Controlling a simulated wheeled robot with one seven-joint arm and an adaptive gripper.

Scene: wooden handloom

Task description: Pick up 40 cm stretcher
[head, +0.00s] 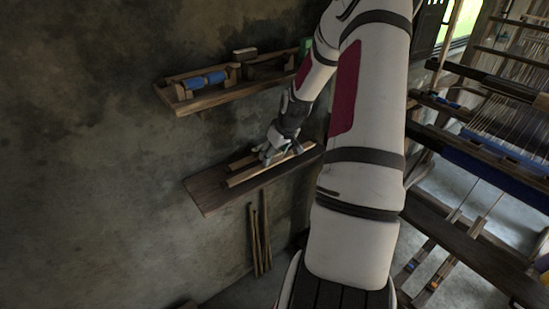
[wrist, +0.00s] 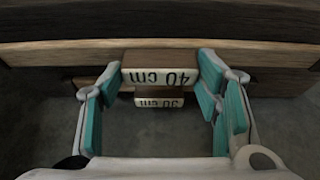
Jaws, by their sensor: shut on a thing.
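The 40 cm stretcher is a long wooden bar (wrist: 50,52) with a middle block bearing a white "40 cm" label (wrist: 160,77), which appears upside down in the wrist view. My gripper (wrist: 160,68) has its teal-padded fingers on both sides of this labelled block, shut on it. In the head view my gripper (head: 270,153) is low over bars lying on the lower wall shelf (head: 210,196). I cannot tell whether the stretcher still touches the shelf. A second bar with a "30 cm" label (wrist: 160,101) lies close beside it.
An upper shelf (head: 205,101) with blue rolls (head: 205,80) is on the wall above. Several thin sticks (head: 260,235) lean on the wall below the lower shelf. A wooden loom (head: 480,130) stands at the right.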

